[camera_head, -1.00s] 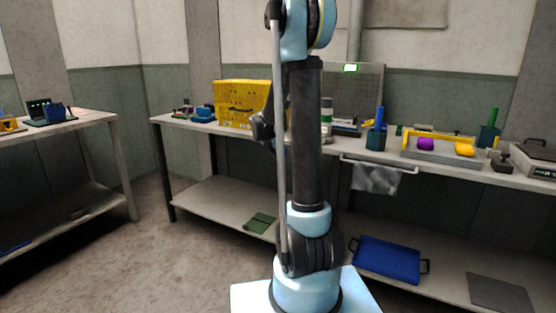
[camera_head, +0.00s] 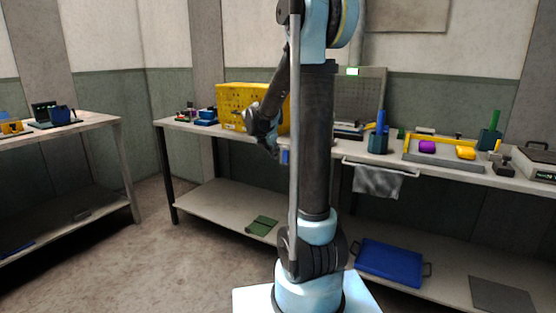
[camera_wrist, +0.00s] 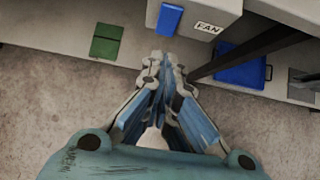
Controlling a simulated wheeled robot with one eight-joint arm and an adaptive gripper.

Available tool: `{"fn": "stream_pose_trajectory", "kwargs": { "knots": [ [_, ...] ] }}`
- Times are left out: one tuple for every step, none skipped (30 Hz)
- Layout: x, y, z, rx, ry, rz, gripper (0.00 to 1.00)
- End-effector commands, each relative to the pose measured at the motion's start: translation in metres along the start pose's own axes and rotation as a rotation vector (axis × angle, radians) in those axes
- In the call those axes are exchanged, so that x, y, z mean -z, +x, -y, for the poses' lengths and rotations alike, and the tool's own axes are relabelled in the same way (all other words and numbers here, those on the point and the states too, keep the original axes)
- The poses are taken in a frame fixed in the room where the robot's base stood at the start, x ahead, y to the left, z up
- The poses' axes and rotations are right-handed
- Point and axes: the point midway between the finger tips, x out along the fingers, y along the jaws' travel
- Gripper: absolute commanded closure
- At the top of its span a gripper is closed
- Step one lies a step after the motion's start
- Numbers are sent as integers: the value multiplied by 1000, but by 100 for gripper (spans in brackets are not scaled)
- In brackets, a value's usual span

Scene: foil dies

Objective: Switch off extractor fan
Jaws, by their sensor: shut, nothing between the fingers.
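In the wrist view, a pale box labelled "FAN" (camera_wrist: 215,12) has a blue rocker or flap (camera_wrist: 169,19) on its front, beside the label. The blue part also shows in the head view (camera_head: 284,156) at the bench's front edge, partly hidden by my arm. I cannot tell its on or off position. My gripper (camera_wrist: 166,64) is shut and empty, below the blue part in the wrist picture and apart from it. In the head view, my gripper (camera_head: 272,150) points down near the bench edge, left of the blue part. A small green light (camera_head: 352,71) glows on the grey back panel (camera_head: 368,92).
The bench (camera_head: 510,178) holds a yellow perforated box (camera_head: 230,103), a dark cup (camera_head: 378,143) and other items. A grey cloth (camera_head: 377,181) hangs from a rail. A blue tray (camera_head: 388,259) and green item (camera_head: 262,226) lie on the lower shelf.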

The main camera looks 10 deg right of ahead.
Motion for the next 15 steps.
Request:
{"fn": "stream_pose_trajectory", "kwargs": {
  "knots": [
    [-1, -9, 0, -1, -1, 0, 100],
    [-1, -13, 0, -1, -1, 0, 100],
    [-2, -19, 0, -1, 0, 0, 100],
    [-3, -23, 0, -1, 0, 0, 100],
    [-3, -27, 1, 0, 0, 0, 100],
    [-4, -32, 1, 0, 0, 0, 100],
    [-4, -36, 1, 0, 0, 0, 100],
    [-5, -39, 1, 0, 0, 0, 100],
    [-5, -43, 1, 1, 1, 0, 100],
    [-6, -46, 1, 1, 1, 0, 100],
    [-6, -48, 2, 1, 2, -1, 100],
    [-6, -50, 2, 2, 3, -1, 100],
    [-7, -51, 2, 2, 3, -1, 100],
    [-7, -52, 2, 2, 4, -1, 100],
    [-8, -53, 3, 3, 4, -1, 100]
  ]
}}
